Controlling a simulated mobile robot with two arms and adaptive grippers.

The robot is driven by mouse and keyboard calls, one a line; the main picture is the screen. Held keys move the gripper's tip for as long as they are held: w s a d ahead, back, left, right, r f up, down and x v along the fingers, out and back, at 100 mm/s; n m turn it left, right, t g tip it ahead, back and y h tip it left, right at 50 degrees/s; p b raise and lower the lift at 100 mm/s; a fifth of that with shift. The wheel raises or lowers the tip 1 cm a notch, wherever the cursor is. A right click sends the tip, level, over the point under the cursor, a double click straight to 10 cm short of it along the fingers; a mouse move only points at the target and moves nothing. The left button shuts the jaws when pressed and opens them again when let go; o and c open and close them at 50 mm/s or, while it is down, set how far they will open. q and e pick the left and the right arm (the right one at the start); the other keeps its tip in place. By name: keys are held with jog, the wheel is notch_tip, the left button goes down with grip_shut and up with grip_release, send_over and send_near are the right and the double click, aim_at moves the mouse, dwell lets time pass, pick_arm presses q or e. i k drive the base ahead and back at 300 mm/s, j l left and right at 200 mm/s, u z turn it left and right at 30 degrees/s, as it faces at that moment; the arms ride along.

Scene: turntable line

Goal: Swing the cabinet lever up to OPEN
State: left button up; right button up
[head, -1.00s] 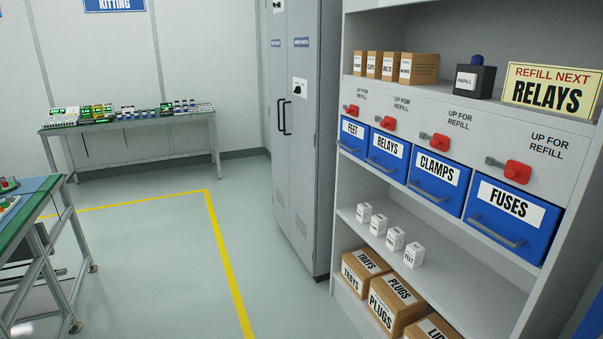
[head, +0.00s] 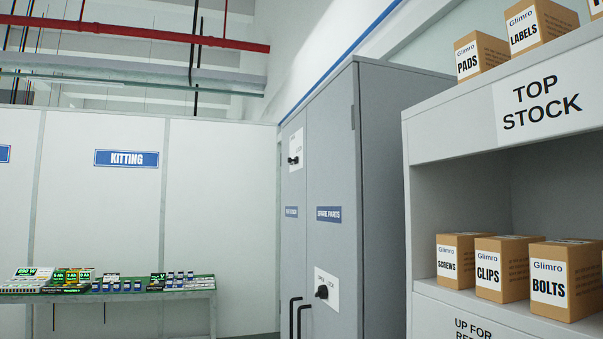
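The tall grey cabinet (head: 335,170) stands right of centre in the head view, with two doors that look shut. A black lever (head: 321,292) sits on a white plate low on its right door; the plate's lettering is too small to read in full. A second black lever or knob (head: 294,160) sits on a white plate (head: 297,146) high on the left door. Two black door handles (head: 297,318) show at the bottom edge. Neither of my grippers is in view.
An open shelf unit (head: 500,120) marked TOP STOCK stands close on the right, holding cartons such as BOLTS (head: 565,280) and PADS (head: 480,55). A table (head: 190,293) with small goods stands at the left wall under a KITTING sign (head: 127,158).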

aim_at(289, 160)
jog(key=i+l+u, duration=0.1)
jog(key=i, duration=0.35)
jog(key=i+j+z, duration=0.15)
jog(key=i, duration=0.4)
jog(key=i+j+z, duration=0.15)
jog(key=i+j, duration=0.15)
jog(key=i, duration=0.25)
jog(key=i+j+z, duration=0.15)
jog(key=i+j, duration=0.15)
jog(key=i, duration=0.25)
jog(key=i+j+z, duration=0.15)
jog(key=i+j, duration=0.2)
jog(key=i, duration=0.2)
